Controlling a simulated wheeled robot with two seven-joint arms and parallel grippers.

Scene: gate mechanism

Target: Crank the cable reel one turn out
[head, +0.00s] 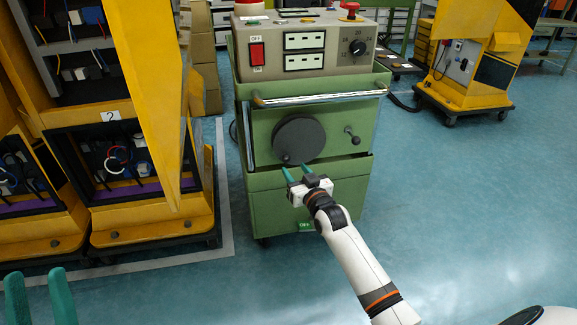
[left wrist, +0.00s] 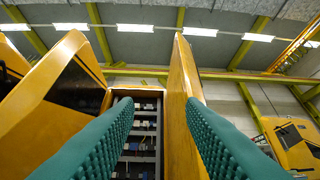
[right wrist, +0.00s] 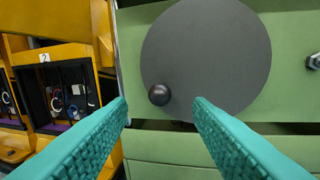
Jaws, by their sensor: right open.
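The cable reel is a dark grey disc (head: 299,139) on the front of the green cart (head: 345,120). It also shows in the right wrist view (right wrist: 210,55). A small black ball knob (right wrist: 159,95) sits near the disc's lower left edge. My right gripper (head: 295,170) is open just below the disc. In the right wrist view the knob appears between its two fingers, a little beyond the tips, and nothing is held. My left gripper (head: 38,285) is at the lower left of the head view, open and empty, far from the cart.
A small lever with a dark knob (head: 352,135) sticks out right of the disc. A metal handle bar (head: 320,97) crosses above it. An open yellow cabinet door (head: 155,100) stands left of the cart. The floor (head: 470,200) to the right is clear.

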